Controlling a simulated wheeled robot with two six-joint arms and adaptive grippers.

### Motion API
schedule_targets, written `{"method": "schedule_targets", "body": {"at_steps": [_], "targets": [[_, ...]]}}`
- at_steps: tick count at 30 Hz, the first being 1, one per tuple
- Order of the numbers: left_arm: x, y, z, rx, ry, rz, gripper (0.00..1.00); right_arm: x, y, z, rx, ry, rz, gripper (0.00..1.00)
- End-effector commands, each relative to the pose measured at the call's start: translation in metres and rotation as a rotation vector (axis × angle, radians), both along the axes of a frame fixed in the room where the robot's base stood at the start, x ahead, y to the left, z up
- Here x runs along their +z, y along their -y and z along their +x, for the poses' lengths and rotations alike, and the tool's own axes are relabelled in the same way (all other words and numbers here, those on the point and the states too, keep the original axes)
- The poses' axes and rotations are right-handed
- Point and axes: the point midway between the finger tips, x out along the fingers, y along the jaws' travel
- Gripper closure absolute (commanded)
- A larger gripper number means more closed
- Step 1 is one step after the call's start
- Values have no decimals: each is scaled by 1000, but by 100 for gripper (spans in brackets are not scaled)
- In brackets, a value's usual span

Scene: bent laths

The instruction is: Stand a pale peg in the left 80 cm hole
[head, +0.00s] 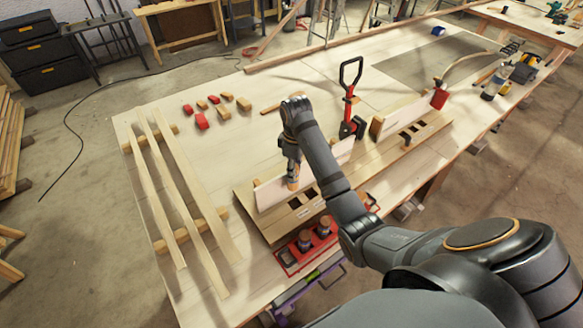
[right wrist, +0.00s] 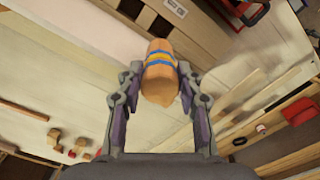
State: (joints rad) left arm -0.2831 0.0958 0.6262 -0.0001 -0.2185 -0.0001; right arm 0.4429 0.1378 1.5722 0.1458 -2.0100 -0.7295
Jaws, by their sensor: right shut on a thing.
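My right gripper (head: 291,158) is shut on a tan wooden peg (head: 293,183) with a blue and a yellow band. The banded peg also shows in the right wrist view (right wrist: 160,75), between both fingers (right wrist: 160,85). In the head view it hangs roughly upright beside a pale upright board, over the near end of a long wooden jig (head: 270,222). Dark square holes (head: 296,203) show in the jig just right of the peg. I cannot tell whether the peg's lower end touches the jig. The small labels are unreadable. My left gripper is out of view.
A red tray (head: 290,268) with dark round items stands in front of the jig. Three pale laths (head: 160,190) lie at the left on crosspieces. Loose red and tan blocks (head: 201,121) lie behind. A red clamp (head: 350,100) stands behind the jig's middle.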

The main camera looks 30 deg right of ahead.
Motion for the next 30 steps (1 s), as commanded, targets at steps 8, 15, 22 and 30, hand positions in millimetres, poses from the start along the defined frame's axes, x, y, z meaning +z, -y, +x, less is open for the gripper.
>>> {"method": "schedule_targets", "body": {"at_steps": [8, 15, 22, 30], "targets": [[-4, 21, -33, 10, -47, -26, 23, -8, 0, 0, -1, -2, -1, 97], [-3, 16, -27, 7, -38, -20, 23, -35, 0, -1, -1, -4, -1, 97], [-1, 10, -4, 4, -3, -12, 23, -61, 0, -1, -1, -3, -1, 97], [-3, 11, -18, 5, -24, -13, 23, -82, 0, -1, -1, -2, -1, 97]]}}
